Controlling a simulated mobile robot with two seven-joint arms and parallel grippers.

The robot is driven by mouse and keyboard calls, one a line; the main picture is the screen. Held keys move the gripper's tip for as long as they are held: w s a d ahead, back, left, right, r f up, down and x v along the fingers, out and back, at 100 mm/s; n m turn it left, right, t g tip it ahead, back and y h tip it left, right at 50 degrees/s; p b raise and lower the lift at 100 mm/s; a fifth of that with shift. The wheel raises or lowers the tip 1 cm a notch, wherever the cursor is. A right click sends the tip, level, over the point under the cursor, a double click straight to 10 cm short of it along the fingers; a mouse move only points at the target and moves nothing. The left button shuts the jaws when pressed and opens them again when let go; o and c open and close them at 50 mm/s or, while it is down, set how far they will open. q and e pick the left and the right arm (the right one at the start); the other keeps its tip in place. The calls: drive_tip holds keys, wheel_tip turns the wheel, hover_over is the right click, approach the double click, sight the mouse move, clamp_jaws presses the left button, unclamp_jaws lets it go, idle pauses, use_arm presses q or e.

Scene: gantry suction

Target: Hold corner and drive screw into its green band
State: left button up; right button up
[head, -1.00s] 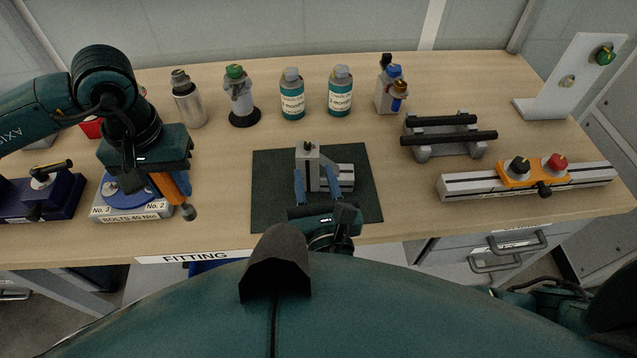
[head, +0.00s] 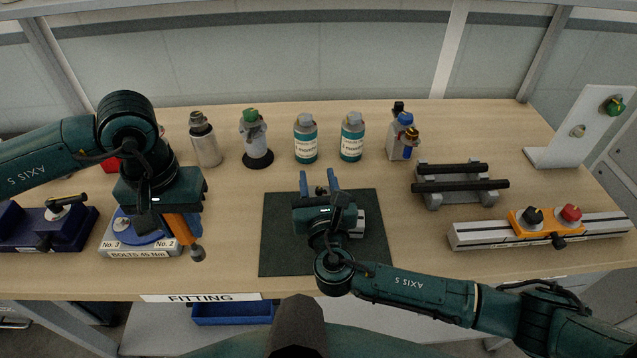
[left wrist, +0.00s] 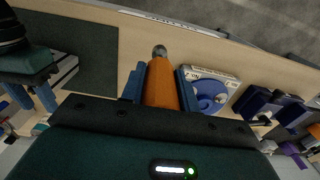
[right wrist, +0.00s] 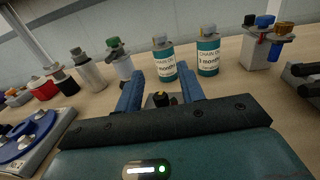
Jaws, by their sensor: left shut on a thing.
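My left gripper (head: 168,215) is shut on an orange-handled driver (head: 180,227), held above the bolt stand. The driver's grey tip also shows in the left wrist view (left wrist: 160,52); I cannot tell whether a screw sits on it. The grey metal corner piece (head: 359,223) is on the dark mat, mostly hidden under my right gripper (head: 319,182). The right fingers are apart and point to the back of the bench. In the right wrist view, a dark knob-topped part (right wrist: 160,99) shows between the fingers, apparently with gaps. I cannot make out a green band.
The bolt stand (head: 135,250) with a blue disc is at left. Bottles (head: 306,140) and other containers line the back. A black-barred rack (head: 460,200) and a rail with an orange carriage (head: 540,230) are at right. The mat (head: 285,262) is bare around the corner.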

clamp_jaws()
idle(0.3)
drive_tip(key=shift+c, duration=1.7)
unclamp_jaws()
clamp_jaws()
use_arm(q)
drive_tip(key=shift+r, duration=0.15)
